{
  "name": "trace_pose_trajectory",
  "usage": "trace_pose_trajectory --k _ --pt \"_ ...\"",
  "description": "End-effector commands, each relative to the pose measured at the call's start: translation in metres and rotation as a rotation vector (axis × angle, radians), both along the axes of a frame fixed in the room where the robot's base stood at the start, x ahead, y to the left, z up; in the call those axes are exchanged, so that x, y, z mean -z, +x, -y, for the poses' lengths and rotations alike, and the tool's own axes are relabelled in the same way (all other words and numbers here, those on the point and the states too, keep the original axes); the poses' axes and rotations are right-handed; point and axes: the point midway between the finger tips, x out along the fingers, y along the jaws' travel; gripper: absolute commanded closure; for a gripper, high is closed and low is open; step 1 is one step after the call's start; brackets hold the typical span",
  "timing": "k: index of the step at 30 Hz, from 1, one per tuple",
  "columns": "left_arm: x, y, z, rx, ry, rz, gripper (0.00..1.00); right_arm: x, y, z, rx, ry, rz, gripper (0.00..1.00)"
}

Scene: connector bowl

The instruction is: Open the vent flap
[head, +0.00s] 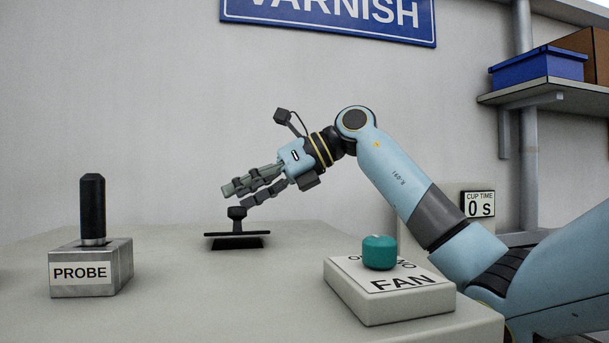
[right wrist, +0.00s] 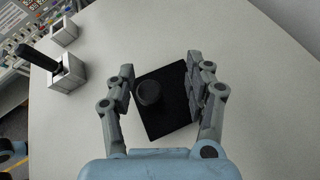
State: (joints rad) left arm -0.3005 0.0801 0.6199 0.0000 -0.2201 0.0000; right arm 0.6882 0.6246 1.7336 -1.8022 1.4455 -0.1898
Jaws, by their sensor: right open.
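The vent flap (right wrist: 171,118) is a dark flat plate with a round black knob (right wrist: 148,92), lying on the light table top. In the head view the flap (head: 236,241) shows edge-on with the knob (head: 237,213) standing up from it. My right gripper (right wrist: 165,82) is open, with one finger on each side of the knob and flap in the right wrist view. In the head view the right gripper (head: 233,196) comes in from the right, its fingers just above the knob. I cannot tell whether any finger touches it. My left gripper is not in view.
A metal block marked PROBE (head: 90,272) with a black handle stands at the left. A white box marked FAN (head: 393,293) with a teal knob (head: 380,252) stands at the front right, below my right arm. A CUP TIME display (head: 479,204) is behind. The table between is clear.

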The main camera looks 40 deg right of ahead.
Motion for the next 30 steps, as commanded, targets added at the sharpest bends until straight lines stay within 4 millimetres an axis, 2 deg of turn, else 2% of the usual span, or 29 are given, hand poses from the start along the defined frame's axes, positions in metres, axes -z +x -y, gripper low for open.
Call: trace_pose_trajectory --k 3,11,12,15,23,30 --pt "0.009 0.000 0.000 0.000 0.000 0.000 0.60 0.021 -0.019 -0.009 0.000 -0.009 0.010 0.47" --pt "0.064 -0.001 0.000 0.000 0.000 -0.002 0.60 0.048 -0.030 -0.015 -0.001 -0.122 0.251 0.47" --pt "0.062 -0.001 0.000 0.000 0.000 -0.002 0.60 0.038 -0.035 -0.005 0.004 -0.127 0.246 0.47" --pt "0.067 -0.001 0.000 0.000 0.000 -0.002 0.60 0.029 -0.048 0.006 0.004 -0.126 0.242 0.47" --pt "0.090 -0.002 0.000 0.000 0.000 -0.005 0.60 0.014 -0.077 0.032 0.003 -0.124 0.241 0.47" --pt "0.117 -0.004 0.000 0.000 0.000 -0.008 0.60 0.003 -0.098 0.051 0.003 -0.122 0.239 0.47"
